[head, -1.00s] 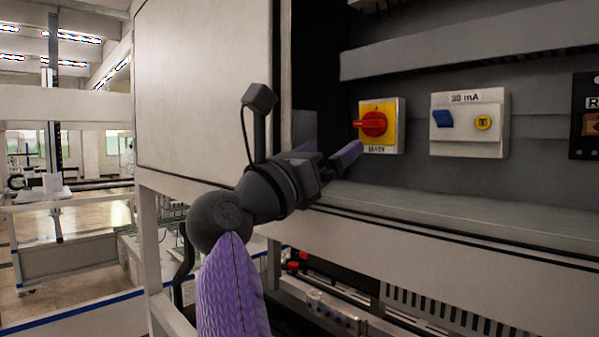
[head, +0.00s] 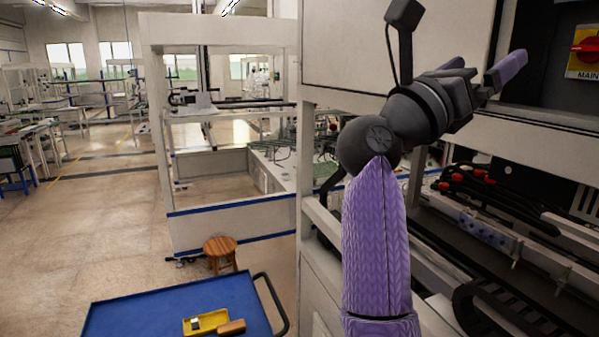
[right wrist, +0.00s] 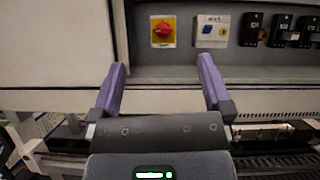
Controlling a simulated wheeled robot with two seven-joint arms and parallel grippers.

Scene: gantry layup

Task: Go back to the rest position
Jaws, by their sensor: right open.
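My right gripper (head: 487,68) is raised in front of the machine cabinet in the head view, its purple fingers pointing toward the cabinet opening. In the right wrist view the gripper (right wrist: 162,85) is open, with its two purple fingers wide apart and nothing between them. Beyond the fingers is the red and yellow main switch (right wrist: 162,31), which also shows at the right edge of the head view (head: 585,50). The fingers are apart from it. My left gripper is not in view.
A blue cart top (head: 140,312) with a yellow tray (head: 206,322) stands at the lower left. A wooden stool (head: 220,250) stands behind it. The machine's white frame post (head: 307,150) is left of my right arm. Open floor (head: 110,220) lies at the left.

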